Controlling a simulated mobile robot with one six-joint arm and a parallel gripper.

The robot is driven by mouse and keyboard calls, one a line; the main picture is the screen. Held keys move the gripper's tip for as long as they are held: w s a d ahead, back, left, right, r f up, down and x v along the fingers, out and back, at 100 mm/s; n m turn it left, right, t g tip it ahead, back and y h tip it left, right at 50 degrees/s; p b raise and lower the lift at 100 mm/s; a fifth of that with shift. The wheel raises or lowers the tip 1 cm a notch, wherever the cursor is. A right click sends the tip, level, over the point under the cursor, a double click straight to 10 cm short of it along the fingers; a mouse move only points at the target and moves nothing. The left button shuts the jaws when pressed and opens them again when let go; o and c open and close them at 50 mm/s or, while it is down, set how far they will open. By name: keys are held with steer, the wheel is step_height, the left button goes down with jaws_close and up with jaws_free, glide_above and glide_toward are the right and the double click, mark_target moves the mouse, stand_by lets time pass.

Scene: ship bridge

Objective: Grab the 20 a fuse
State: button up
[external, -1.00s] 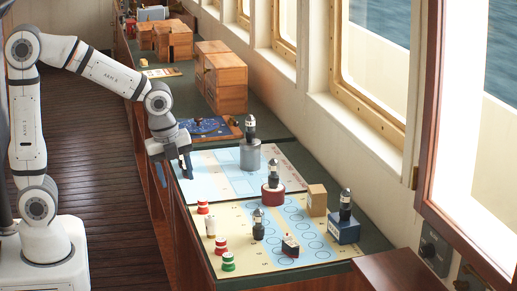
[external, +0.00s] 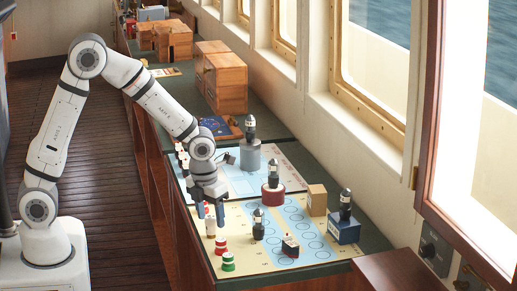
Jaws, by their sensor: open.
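No label can be read, so I cannot tell which piece is the 20 A fuse. A small cream cylinder (external: 210,229) stands upright on the cream and blue chart at its left side. My gripper (external: 210,213) points down with its two blue-tipped fingers apart, just above and behind this cylinder in the picture. A red and white piece shows partly between the fingers; whether it lies between or behind them I cannot tell. A red and white piece (external: 220,246) and a green and white piece (external: 228,262) stand nearer the front edge.
Dark-topped, lamp-like pieces stand on a grey cylinder (external: 250,157), a red cylinder (external: 273,197), a blue box (external: 343,232) and the chart (external: 258,226). A small dark box (external: 290,246) and a wooden block (external: 317,200) are to the right. The window wall bounds the counter.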

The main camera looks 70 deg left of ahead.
mark_target(211, 217)
steer(key=shift+w+a+f, duration=0.1)
steer(key=shift+f, duration=1.45)
steer(key=c, duration=1.1)
